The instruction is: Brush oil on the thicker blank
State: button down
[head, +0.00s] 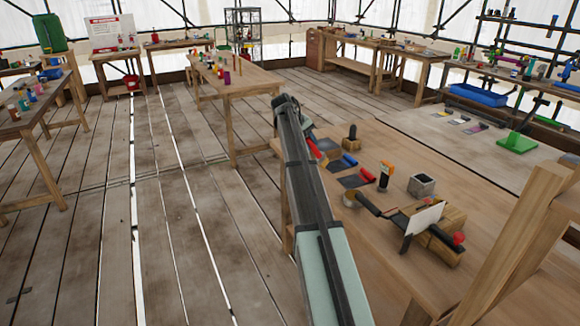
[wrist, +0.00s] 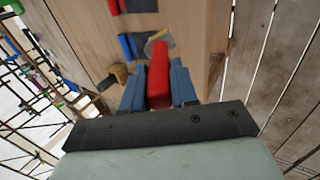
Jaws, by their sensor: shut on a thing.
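My gripper (wrist: 158,84) is shut on a red handle (wrist: 158,72) between its blue fingers in the wrist view. A tan and dark piece shows beyond the handle's far end; I cannot tell whether it belongs to the held tool. In the head view my arm hides most of the gripper at the table's far left edge. A grey square pot (head: 421,185) stands mid-table. I cannot tell which piece is the thicker blank.
A blue roll (head: 349,160) and a red roll (head: 367,172) lie by dark sheets. A dark peg (head: 352,132) stands on a wooden block. A wooden beam (head: 515,240) rises at the right.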

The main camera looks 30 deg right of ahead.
jog(key=w+d+r, duration=0.2)
jog(key=d+r, duration=0.5)
jog(key=d, duration=0.5)
jog(key=shift+s+f, duration=0.2)
jog(key=shift+f, duration=2.2)
